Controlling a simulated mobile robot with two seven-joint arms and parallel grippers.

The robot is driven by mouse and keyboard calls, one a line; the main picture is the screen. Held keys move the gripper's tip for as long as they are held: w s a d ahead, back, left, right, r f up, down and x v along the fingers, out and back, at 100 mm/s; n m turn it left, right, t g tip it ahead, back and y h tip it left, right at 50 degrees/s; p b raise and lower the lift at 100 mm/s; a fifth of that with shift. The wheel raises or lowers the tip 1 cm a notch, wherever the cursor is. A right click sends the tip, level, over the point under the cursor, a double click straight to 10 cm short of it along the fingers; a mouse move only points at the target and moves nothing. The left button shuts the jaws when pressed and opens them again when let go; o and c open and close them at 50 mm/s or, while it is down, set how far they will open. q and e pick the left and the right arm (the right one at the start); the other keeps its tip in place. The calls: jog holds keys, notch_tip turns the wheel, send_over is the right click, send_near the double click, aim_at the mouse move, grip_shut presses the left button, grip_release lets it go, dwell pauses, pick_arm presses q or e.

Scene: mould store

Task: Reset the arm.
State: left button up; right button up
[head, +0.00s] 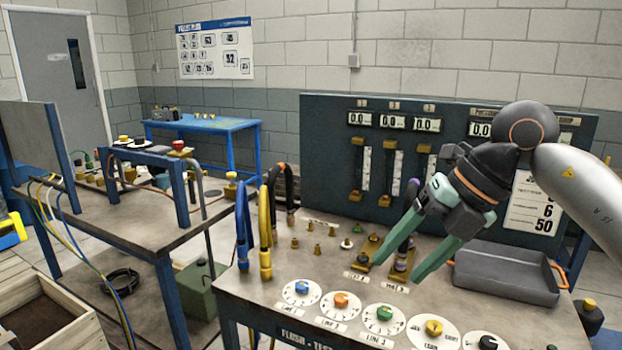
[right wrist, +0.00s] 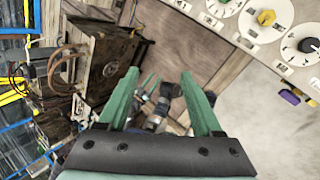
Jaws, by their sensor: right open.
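My right gripper (head: 397,271) hangs over the test bench (head: 262,292) in the head view, its two green fingers spread and pointing down to the left. Nothing shows between the fingers. The fingertips overlap the small fittings and purple-topped part behind them in the picture; I cannot tell the exact height above the bench. In the right wrist view the same gripper (right wrist: 159,74) has its fingers apart and empty, with the floor and bench edges beyond. My left gripper does not show in the head view.
Coloured dials (head: 384,315) line the bench front. A grey tray (head: 505,281) lies right of the gripper, before the upright gauge panel (head: 328,125). Blue and yellow hoses (head: 265,225) stand at the bench's left edge. A wooden crate (head: 82,322) is at lower left.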

jog(key=s+a+m+g+y+p, duration=0.25)
jog(key=s+a+y+p, duration=0.2)
jog(key=a+y, duration=1.05)
jog(key=w+d+f+m+t+h+p, duration=0.1)
jog(key=w+d+f+m+t+h, duration=0.1)
jog(key=d+f+m+t+h, duration=0.65)
jog(key=w+d+f+m+t+h+p, duration=0.2)
jog(key=d+f+m+t+h, duration=0.15)
jog(key=f+m+t, duration=0.95)
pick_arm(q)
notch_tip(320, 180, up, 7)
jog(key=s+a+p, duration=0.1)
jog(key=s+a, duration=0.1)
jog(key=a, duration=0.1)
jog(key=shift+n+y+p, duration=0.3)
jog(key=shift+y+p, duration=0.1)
pick_arm(e)
jog(key=s+d+f+m+g+h, duration=0.3)
jog(key=s+f+g, duration=0.3)
jog(key=s+f, duration=0.2)
jog(key=s+d+f+m+g+h, duration=0.3)
jog(key=s+f+m+g, duration=0.2)
jog(key=s+f, duration=0.4)
jog(key=shift+s+d+f+m+g, duration=0.15)
jog(key=shift+s+d+m+g, duration=0.35)
jog(key=shift+s, duration=0.4)
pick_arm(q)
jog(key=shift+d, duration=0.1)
pick_arm(e)
jog(key=shift+w, duration=0.1)
